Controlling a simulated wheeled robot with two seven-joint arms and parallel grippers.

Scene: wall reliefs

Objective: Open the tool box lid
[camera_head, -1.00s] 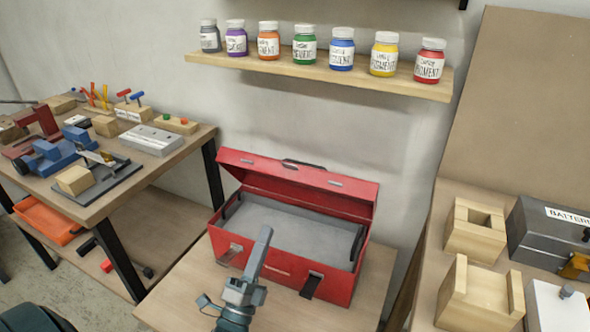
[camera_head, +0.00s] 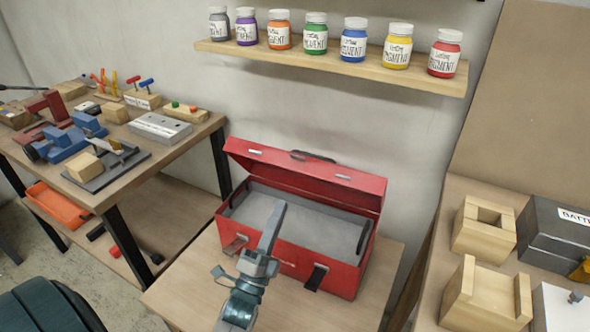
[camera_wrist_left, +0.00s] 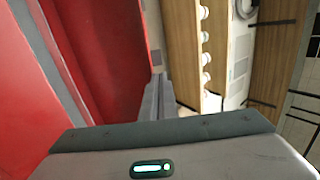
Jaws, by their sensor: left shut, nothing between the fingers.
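The red tool box (camera_head: 322,268) stands on a low wooden table in the head view. Its lid (camera_head: 305,174) is raised and leans back toward the wall, and a grey tray (camera_head: 300,222) shows inside. My right gripper is not in view.
A shelf (camera_head: 330,67) with several pigment jars hangs on the wall above the box. A workbench (camera_head: 190,140) with a vise and wooden blocks stands at the left. Wooden holders (camera_head: 485,300) and a grey battery box (camera_head: 550,235) sit on a table at the right.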

